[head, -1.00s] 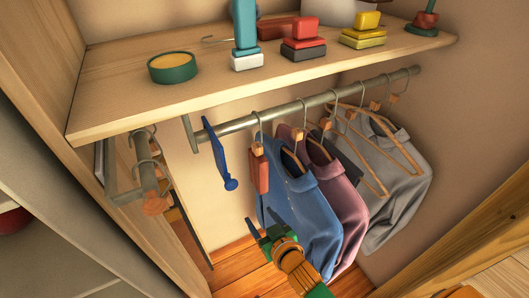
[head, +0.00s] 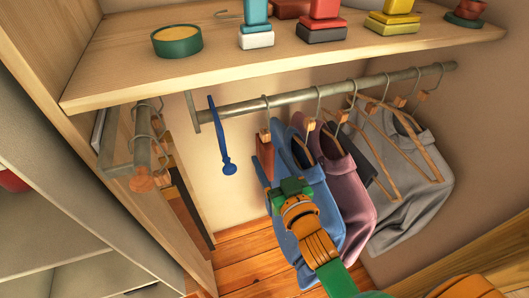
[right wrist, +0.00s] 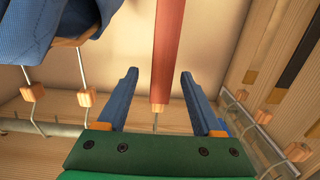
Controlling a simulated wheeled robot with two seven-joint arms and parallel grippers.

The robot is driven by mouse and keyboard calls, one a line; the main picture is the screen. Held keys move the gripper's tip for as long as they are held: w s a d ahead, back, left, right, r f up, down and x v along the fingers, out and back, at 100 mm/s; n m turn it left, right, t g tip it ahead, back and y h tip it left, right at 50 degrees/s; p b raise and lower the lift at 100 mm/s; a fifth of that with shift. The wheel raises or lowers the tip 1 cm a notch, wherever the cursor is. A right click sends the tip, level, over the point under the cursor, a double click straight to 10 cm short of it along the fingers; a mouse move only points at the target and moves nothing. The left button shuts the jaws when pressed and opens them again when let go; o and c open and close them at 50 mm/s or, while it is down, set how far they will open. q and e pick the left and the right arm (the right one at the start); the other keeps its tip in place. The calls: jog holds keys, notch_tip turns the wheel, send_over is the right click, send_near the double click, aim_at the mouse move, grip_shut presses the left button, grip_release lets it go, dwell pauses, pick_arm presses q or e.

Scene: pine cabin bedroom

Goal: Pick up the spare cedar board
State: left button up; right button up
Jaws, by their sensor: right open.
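A reddish-brown cedar board (head: 266,158) hangs from a wire hook on the closet rod, left of the blue shirt. My right gripper (head: 277,178) is just below and beside it, in front of the blue shirt, and partly hides its lower end. In the right wrist view the board (right wrist: 168,45) runs lengthwise between the open blue fingers of the right gripper (right wrist: 159,75), with a gap on both sides. It does not look gripped. My left gripper is out of view.
Blue, pink and grey shirts (head: 407,190) hang close on the right along the metal rod (head: 300,97). A blue hanging piece (head: 228,168) is at the left. The shelf (head: 130,75) above holds a green tin (head: 177,41) and stacked blocks. The wooden floor (head: 245,255) below is clear.

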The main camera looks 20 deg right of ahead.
aim_at(261, 136)
jog(key=shift+d+r, duration=0.2)
jog(key=shift+r, duration=0.55)
jog(key=shift+w+r+t, duration=0.2)
jog(key=shift+r+t, duration=0.1)
jog(key=w, duration=0.2)
jog(key=w+p, duration=0.1)
jog(key=w, duration=0.1)
jog(key=w+a, duration=0.1)
jog(key=w, duration=0.1)
jog(key=shift+r+p, duration=0.1)
jog(key=shift+p, duration=0.3)
jog(key=shift+w+d, duration=0.1)
jog(key=shift+w, duration=0.25)
jog(key=shift+s, duration=0.15)
grip_shut()
